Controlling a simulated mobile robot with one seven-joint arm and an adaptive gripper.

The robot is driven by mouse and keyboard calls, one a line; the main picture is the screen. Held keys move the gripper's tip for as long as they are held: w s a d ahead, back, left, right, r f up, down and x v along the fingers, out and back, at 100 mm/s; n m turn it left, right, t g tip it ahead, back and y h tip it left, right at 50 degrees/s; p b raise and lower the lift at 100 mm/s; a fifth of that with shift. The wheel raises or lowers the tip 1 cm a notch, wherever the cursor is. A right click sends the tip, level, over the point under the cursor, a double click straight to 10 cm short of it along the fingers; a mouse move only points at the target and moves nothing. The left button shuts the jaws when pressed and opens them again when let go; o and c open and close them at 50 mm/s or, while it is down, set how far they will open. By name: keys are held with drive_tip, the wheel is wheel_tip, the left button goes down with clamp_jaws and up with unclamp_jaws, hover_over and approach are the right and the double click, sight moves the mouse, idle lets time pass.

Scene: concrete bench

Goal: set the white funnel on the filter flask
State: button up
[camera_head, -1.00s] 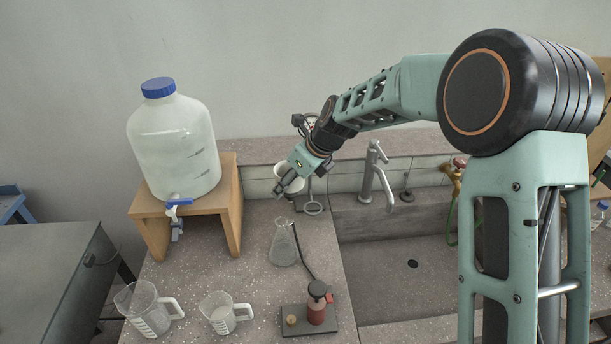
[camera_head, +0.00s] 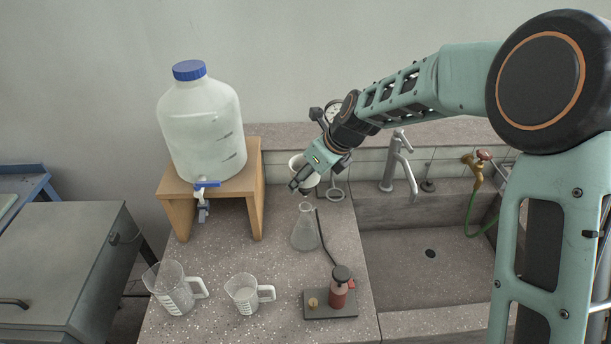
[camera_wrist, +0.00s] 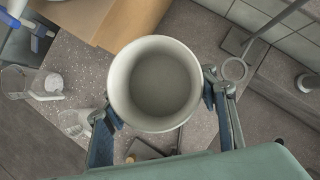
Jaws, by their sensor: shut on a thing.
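The white funnel (camera_head: 297,165) is in my gripper (camera_head: 299,186), held above the bench; in the head view the gripper partly hides it. In the wrist view the funnel (camera_wrist: 118,75) shows its wide round mouth facing the camera, between the two fingers of my gripper (camera_wrist: 165,105). The clear conical filter flask (camera_head: 305,232) stands upright on the bench. In the head view it appears just below the gripper, apart from the funnel. The funnel hides the flask in the wrist view.
A large jug (camera_head: 202,130) stands on a wooden stand (camera_head: 253,200) at left. Two measuring jugs (camera_head: 172,290) (camera_head: 247,295) are in front.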

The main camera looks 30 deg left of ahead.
sight(305, 194)
drive_tip(key=shift+f+b, duration=1.55)
drive_tip(key=shift+f, duration=1.25)
drive_tip(key=shift+f+b, duration=0.3)
drive_tip(key=shift+f, duration=0.2)
drive_tip(key=o, duration=1.3)
drive_tip(key=v, duration=1.2)
